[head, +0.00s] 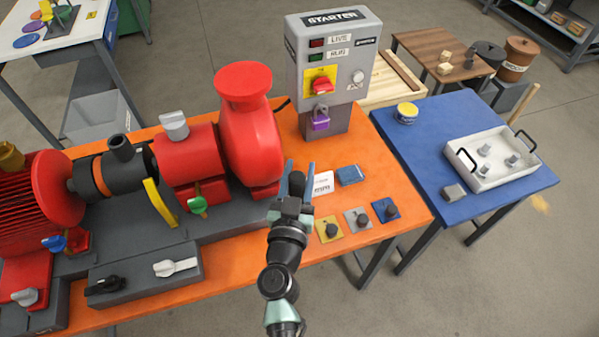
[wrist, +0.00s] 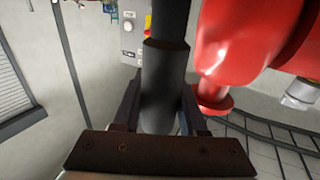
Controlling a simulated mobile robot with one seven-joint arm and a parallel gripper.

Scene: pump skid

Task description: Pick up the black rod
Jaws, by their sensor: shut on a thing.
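My gripper (head: 298,172) is raised over the orange bench, in front of the red pump. It is shut on the black rod (head: 296,184), which shows as a short dark piece between the two fingers in the head view. In the wrist view the rod (wrist: 165,75) is a thick dark cylinder between the fingers (wrist: 160,105). It has a narrower upper part and runs out of the top of the picture. Its lower end is hidden by the gripper.
The red pump (head: 248,140) stands close to the left of my gripper. The grey starter box (head: 333,60) stands behind it. Yellow, grey and blue plates with black knobs (head: 385,209) lie to the right. A blue table (head: 440,120) holds a white tray (head: 492,178).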

